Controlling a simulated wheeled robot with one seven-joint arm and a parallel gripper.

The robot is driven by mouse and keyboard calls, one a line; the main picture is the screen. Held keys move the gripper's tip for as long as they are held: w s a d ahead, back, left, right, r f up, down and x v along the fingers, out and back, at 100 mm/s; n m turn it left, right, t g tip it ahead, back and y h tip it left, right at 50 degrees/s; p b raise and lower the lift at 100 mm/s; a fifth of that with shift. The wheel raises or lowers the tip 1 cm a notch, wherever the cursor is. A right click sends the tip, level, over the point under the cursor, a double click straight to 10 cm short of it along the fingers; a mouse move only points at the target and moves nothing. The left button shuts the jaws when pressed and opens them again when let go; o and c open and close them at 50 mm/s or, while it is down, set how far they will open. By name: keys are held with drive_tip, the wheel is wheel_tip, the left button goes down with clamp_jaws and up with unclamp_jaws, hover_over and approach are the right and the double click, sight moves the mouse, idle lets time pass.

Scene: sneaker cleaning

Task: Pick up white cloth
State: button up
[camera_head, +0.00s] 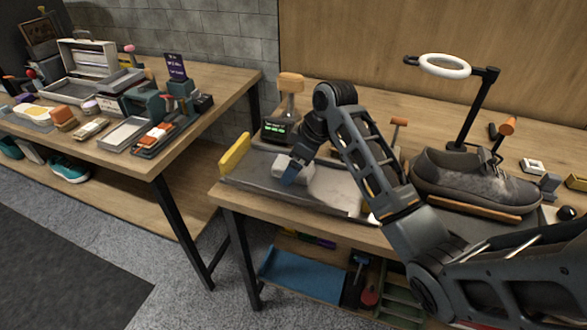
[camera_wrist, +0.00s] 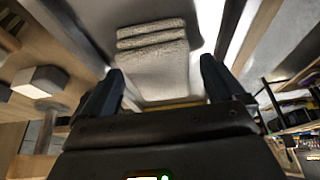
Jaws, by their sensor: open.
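The white cloth (camera_wrist: 158,68) is a folded, textured pale pad with several ridges at its far end. It lies on the grey metal tray (camera_head: 250,168) on the right-hand workbench. My gripper (camera_wrist: 160,88) is open, with one finger on each side of the cloth's near part in the wrist view. In the head view my gripper (camera_head: 291,174) is low over the tray, and my arm hides part of the tray. Whether the fingers touch the cloth cannot be told.
A yellow-handled item (camera_head: 235,154) is at the tray's left edge. A small device with a green display (camera_head: 275,129) stands behind the tray. A grey sneaker (camera_head: 472,181) and a ring lamp (camera_head: 445,66) are to the right. A cluttered table (camera_head: 225,82) stands left.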

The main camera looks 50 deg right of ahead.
drive_tip(key=shift+f, duration=0.15)
idle(0.3)
drive_tip(key=c, duration=1)
